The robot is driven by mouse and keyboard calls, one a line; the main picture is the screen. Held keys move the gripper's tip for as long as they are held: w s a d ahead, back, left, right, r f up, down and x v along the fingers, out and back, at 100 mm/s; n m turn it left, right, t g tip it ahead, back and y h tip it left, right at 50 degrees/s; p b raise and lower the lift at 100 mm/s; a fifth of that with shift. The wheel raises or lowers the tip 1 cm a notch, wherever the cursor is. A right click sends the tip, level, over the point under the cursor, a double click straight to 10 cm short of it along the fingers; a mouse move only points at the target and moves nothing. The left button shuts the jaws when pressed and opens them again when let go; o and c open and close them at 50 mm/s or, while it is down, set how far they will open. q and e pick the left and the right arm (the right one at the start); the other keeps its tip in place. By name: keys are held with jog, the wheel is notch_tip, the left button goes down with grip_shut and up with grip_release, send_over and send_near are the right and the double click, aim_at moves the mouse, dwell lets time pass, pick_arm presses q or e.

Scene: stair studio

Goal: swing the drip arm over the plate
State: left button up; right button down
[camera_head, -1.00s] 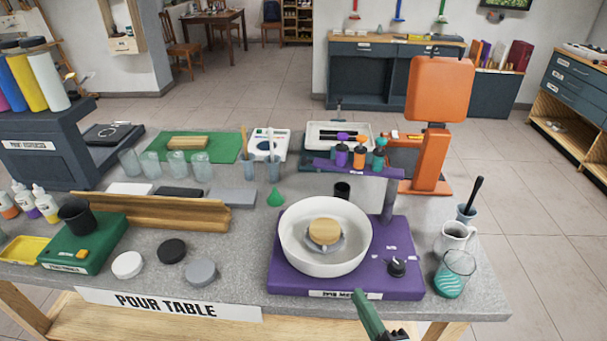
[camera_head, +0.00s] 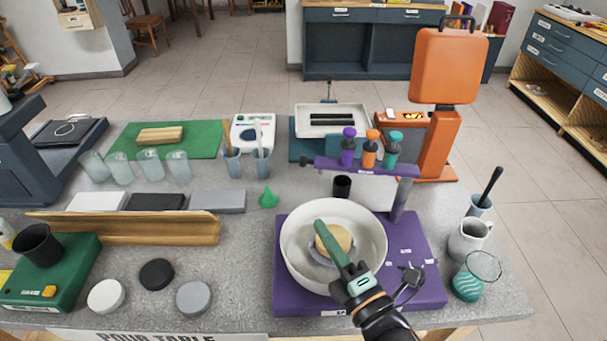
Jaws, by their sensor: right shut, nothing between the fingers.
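The drip arm (camera_head: 366,168) is a purple bar carrying a purple, an orange and a teal bottle. It joins a post (camera_head: 400,203) at the back right of the purple base (camera_head: 418,236) and points left, behind the white bowl (camera_head: 374,222). The plate (camera_head: 343,236) is a round tan disc in the middle of the bowl; the disc is partly hidden by my gripper. My right gripper (camera_head: 320,225), with green fingers, is shut and empty. It reaches in from the bottom, over the bowl, in front of the drip arm and apart from it. My left gripper is not in view.
A black cup (camera_head: 342,187) stands behind the bowl, below the drip arm. A tall orange stand (camera_head: 440,140) is behind the post. A white jug (camera_head: 470,240) and a glass of teal liquid (camera_head: 468,286) stand right of the base. A green funnel (camera_head: 268,199) is to its left.

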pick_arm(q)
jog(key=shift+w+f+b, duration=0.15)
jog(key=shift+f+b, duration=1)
pick_arm(e)
jog(key=w+d+x, duration=0.1)
jog(key=d+x, duration=0.1)
jog(key=x, duration=1.1)
jog(key=shift+d+r, duration=0.2)
jog(key=shift+d, duration=0.15)
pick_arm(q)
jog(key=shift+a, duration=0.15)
pick_arm(e)
jog(key=shift+w, duration=0.25)
